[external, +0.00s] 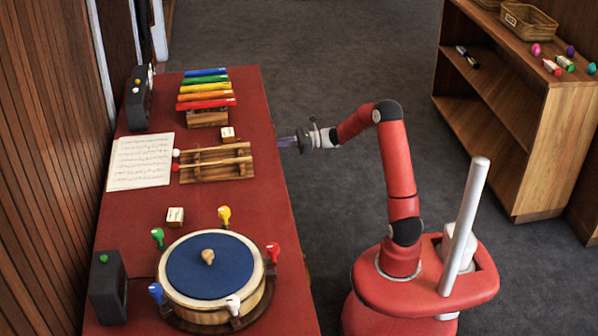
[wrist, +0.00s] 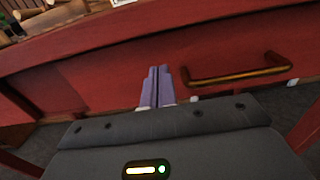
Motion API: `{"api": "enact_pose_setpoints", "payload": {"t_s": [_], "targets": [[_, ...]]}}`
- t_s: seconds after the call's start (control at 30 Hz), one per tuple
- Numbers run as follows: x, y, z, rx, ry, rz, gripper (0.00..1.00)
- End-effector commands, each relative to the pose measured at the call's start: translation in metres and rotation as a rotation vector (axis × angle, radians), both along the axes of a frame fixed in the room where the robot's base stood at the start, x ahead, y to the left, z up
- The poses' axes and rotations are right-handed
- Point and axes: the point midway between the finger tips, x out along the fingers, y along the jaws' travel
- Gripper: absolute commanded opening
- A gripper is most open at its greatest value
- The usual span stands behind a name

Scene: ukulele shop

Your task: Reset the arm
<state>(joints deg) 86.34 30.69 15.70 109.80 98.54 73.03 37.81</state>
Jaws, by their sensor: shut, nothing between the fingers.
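My red arm (external: 397,165) stands to the right of the red table (external: 262,150), bent at its elbow, with its forearm reaching left toward the table's edge. My gripper (external: 284,141) is near that edge, beside the wooden mallet rack (external: 216,162). In the wrist view the two purple fingers of my gripper (wrist: 157,75) lie side by side, shut, with nothing between them. They are in front of the red side of the table (wrist: 110,75), just left of a brass drawer handle (wrist: 235,75).
The table bears a rainbow xylophone (external: 206,87), a music sheet (external: 141,161), a blue-topped drum (external: 185,262) ringed by several coloured pegs, and dark boxes (external: 107,287) at its left. A wooden shelf (external: 543,150) stands at the right. Grey floor (external: 310,60) is clear behind my arm.

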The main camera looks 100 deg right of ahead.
Motion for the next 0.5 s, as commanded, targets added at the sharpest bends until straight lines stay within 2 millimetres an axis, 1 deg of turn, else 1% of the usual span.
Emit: {"api": "enact_pose_setpoints", "payload": {"t_s": [0.03,0.2,0.3,0.4,0.5], "targets": [[-0.016,-0.002,-0.001,0.0,0.002,-0.008,0.0],[-0.058,-0.001,-0.003,0.001,0.003,-0.007,0.0],[-0.077,-0.001,-0.002,0.001,0.004,-0.006,0.0],[-0.092,-0.001,-0.002,0.001,0.003,-0.005,0.0],[-0.101,-0.001,-0.002,0.002,0.004,-0.004,0.0]]}}
